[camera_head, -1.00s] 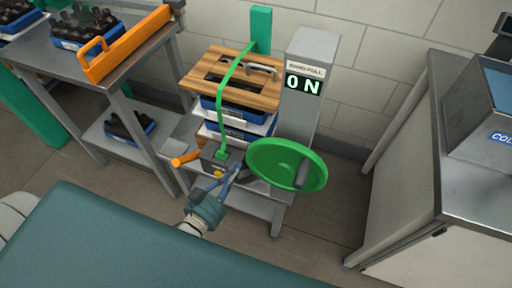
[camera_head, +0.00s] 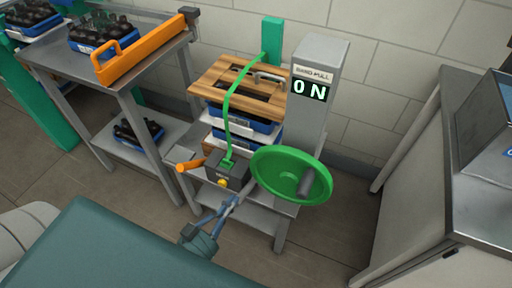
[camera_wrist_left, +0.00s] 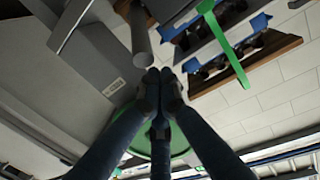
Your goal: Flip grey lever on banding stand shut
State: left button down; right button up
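The banding stand is a grey metal bench with a green handwheel (camera_head: 280,175) and a dark grey strap box (camera_head: 228,172) with a green band running into it. An orange handle (camera_head: 190,165) sticks out on the box's left. The grey lever seems to be the grey bar (camera_wrist_left: 141,38) in the left wrist view, just beyond the fingertips. My left gripper (camera_head: 236,199) is in front of the box, below and left of the handwheel. In the left wrist view its tips (camera_wrist_left: 160,80) are together, with nothing clearly between them; contact with the bar is unclear. My right gripper is out of view.
A wooden board (camera_head: 236,88) lies on stacked blue crates behind the box. A grey column (camera_head: 315,95) reads "ON". A metal table (camera_head: 150,70) with bottle crates and an orange carrier stands left. A grey cabinet (camera_head: 410,195) stands right.

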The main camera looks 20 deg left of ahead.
pick_arm(q)
jog(key=shift+s+f, duration=0.6)
jog(key=shift+f, duration=0.35)
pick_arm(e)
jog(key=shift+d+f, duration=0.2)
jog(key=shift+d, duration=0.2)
pick_arm(q)
jog(key=shift+d, duration=0.1)
jog(key=s+a+r, duration=0.2)
jog(key=s, duration=0.9)
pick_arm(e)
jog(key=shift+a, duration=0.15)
